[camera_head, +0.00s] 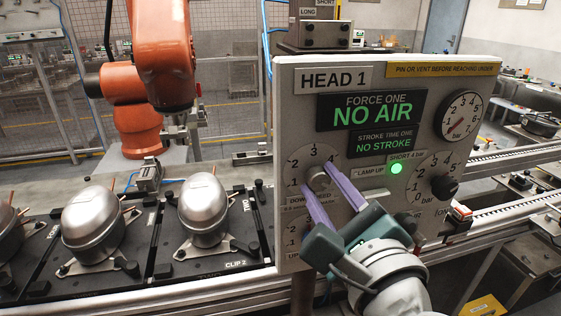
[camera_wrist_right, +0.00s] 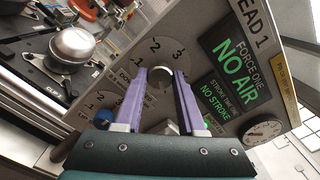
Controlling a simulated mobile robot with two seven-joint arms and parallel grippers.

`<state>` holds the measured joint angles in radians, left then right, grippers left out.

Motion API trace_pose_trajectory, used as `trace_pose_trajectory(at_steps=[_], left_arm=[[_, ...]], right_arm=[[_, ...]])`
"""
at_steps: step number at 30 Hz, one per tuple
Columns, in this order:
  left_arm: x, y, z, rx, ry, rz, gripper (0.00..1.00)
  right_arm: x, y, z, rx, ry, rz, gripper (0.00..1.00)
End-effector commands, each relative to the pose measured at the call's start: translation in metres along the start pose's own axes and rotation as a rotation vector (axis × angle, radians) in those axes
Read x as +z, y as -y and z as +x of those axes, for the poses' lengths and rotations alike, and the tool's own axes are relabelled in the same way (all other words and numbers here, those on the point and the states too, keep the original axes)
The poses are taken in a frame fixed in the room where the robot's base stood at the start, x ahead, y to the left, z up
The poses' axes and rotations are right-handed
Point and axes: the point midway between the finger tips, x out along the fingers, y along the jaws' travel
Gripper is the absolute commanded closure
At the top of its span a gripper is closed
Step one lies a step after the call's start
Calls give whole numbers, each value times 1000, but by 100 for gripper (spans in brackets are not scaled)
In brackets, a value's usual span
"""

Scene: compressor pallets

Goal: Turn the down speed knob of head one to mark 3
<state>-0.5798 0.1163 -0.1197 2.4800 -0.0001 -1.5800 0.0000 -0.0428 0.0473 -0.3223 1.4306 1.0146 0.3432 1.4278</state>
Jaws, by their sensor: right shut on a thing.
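The head one panel (camera_head: 290,120) is a grey plate labelled HEAD 1. Its down speed knob (camera_head: 318,176) is a small grey round knob at the centre of a dial with marks 1 to 4, at the panel's left. The right wrist view also shows the knob (camera_wrist_right: 160,77). My right gripper (camera_head: 317,180), with purple fingers, is shut on the down speed knob, one finger on either side. I cannot read which mark the knob points to. The lower part of the dial's label is partly covered by a finger. My left gripper is not in view.
The screens read NO AIR (camera_head: 371,112) and NO STROKE (camera_head: 383,143). A green lamp (camera_head: 396,169) is lit. A black knob (camera_head: 445,187) sits right of my gripper, below a round gauge (camera_head: 461,116). Silver compressors (camera_head: 205,208) stand on black pallets at left. An orange robot arm (camera_head: 163,50) stands behind.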

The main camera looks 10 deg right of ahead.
Motion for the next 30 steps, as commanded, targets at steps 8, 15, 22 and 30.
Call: trace_pose_trajectory(at_steps=[8, 15, 22, 30], left_arm=[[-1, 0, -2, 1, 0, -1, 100], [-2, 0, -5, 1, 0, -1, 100], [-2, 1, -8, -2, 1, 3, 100], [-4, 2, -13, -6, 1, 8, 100]], right_arm=[[0, 0, 0, 1, -1, -114, 100], [0, 1, 0, 0, -1, -315, 100], [1, 1, 0, 0, -1, -534, 100], [1, 2, 0, 0, -1, -791, 100]])
